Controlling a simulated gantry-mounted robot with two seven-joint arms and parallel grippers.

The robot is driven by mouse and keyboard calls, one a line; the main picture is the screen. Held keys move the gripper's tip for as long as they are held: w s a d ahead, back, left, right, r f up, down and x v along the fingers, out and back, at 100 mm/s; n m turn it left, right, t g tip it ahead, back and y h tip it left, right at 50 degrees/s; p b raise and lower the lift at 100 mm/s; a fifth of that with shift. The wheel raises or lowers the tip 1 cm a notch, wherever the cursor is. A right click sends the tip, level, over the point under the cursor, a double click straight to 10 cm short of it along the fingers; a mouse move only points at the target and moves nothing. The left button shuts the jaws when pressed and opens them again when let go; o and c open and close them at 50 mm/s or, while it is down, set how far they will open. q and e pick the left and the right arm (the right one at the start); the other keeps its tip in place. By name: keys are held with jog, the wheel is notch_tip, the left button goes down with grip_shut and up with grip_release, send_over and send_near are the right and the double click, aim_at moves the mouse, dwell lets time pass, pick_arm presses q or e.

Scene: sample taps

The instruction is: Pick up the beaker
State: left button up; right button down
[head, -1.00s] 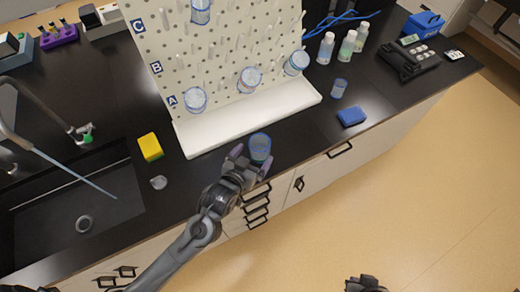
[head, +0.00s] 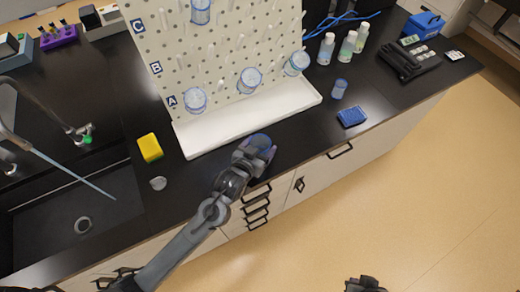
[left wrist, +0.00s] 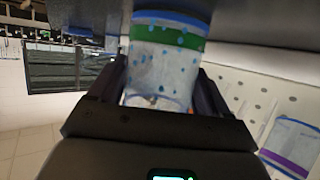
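The beaker (head: 260,139) is clear with a blue tint and stands on the black counter in front of the white drying rack's tray. In the left wrist view the beaker (left wrist: 165,65) has a green band, a blue rim and blue spots. My left gripper (head: 258,151) has its fingers on either side of the beaker and hides part of it in the head view. I cannot tell whether the fingers press on it. My right gripper (head: 365,284) is at the bottom edge, away from the counter, and its fingers do not show clearly.
The pegboard rack (head: 225,60) holds several similar beakers behind my left gripper. A blue tip box (head: 352,116), another small beaker (head: 339,89) and bottles (head: 347,46) stand to the right. A yellow sponge (head: 150,148) and the sink (head: 50,215) are to the left.

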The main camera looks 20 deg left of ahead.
aim_at(261, 141)
pick_arm(q)
jog(key=c, duration=0.7)
jog(key=shift+o, duration=0.2)
jog(key=shift+r, duration=0.5)
jog(key=s+d+r+p, duration=0.3)
jog(key=d+r, duration=0.7)
jog(key=d, duration=0.1)
jog(key=shift+s, duration=0.15)
jog(key=shift+d, duration=0.1)
